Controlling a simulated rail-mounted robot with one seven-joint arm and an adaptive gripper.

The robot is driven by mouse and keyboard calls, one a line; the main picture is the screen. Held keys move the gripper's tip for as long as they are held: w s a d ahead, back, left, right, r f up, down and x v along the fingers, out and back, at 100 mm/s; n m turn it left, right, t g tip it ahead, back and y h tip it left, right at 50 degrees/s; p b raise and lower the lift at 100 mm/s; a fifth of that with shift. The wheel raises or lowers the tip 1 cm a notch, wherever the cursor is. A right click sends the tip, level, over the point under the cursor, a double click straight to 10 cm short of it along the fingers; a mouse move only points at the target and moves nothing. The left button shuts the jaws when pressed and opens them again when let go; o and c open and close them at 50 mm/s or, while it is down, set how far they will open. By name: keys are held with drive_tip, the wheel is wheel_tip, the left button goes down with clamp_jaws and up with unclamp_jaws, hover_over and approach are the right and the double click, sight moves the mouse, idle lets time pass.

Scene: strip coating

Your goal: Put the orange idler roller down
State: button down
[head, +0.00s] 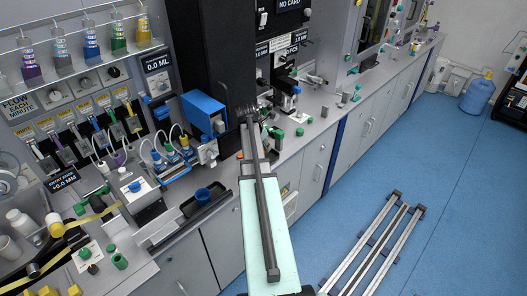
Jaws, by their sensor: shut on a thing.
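My arm reaches from the bottom middle of the head view up toward the bench and the black column. My gripper (249,114) is at its far end, small and dark, close in front of the column and above the bench edge. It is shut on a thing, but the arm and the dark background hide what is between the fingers. I cannot make out the orange idler roller's colour or outline there. I cannot tell whether the held thing touches the bench.
A blue box (204,112) stands just left of my gripper. Green-knobbed fittings (276,133) sit close to its right.

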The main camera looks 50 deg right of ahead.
drive_tip(key=shift+f+p, duration=0.45)
drive_tip(key=shift+f, duration=1.7)
drive_tip(key=c, duration=0.8)
unclamp_jaws()
drive_tip(key=shift+f, duration=0.1)
drive_tip(key=b+v, duration=0.2)
drive_tip(key=v, duration=1)
drive_tip(key=shift+b, duration=0.35)
drive_tip(key=shift+d, duration=0.1)
